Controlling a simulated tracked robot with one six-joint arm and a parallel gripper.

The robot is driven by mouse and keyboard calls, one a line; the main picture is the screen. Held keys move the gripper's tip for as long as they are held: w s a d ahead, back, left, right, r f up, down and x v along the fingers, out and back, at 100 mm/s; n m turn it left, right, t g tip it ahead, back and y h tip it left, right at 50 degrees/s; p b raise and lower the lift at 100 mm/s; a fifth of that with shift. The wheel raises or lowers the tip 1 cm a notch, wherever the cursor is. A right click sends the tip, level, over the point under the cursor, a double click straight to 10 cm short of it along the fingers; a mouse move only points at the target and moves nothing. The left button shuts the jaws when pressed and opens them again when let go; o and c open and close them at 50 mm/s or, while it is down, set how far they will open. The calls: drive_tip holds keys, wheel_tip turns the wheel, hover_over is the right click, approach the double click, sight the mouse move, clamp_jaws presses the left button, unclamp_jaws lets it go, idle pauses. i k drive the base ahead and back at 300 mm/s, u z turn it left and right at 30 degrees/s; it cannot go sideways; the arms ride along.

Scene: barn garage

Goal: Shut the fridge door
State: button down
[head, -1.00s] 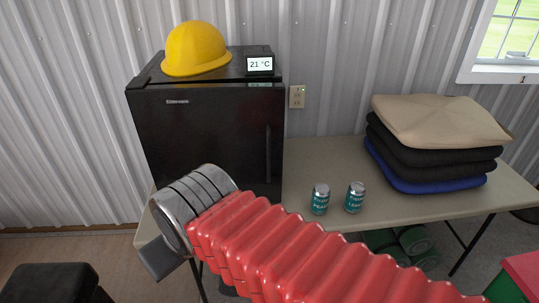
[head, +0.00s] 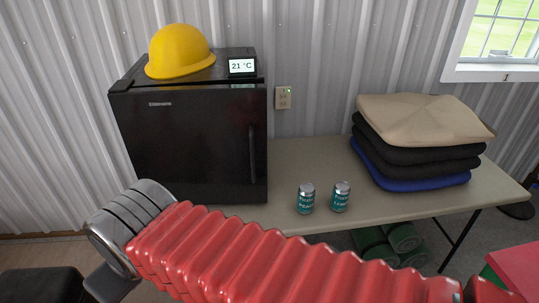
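The black mini fridge (head: 195,135) stands on the table at the left, against the wall. Its door faces me, with a vertical handle near the right edge. The door looks flush with the body, with no clear gap, though its lower left part is hidden behind my arm. My arm, with a red ribbed sleeve and a grey metal end, crosses the lower part of the head view. My gripper (head: 108,284) shows only in part at the lower left, below and left of the fridge. Its fingertips are not clear and I cannot tell whether it is open.
A yellow hard hat (head: 180,50) and a temperature display (head: 242,66) sit on the fridge. Two cans (head: 306,198) stand on the table (head: 300,155), right of the fridge. Folded blankets (head: 420,145) lie farther right. Green rolls (head: 404,237) are under the table. A dark box (head: 40,286) is lower left.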

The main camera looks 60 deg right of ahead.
sight(207, 145)
drive_tip(key=u, duration=0.1)
drive_tip(key=k, duration=0.8)
drive_tip(key=z, duration=0.65)
drive_tip(key=i, duration=1)
drive_tip(key=z, duration=0.15)
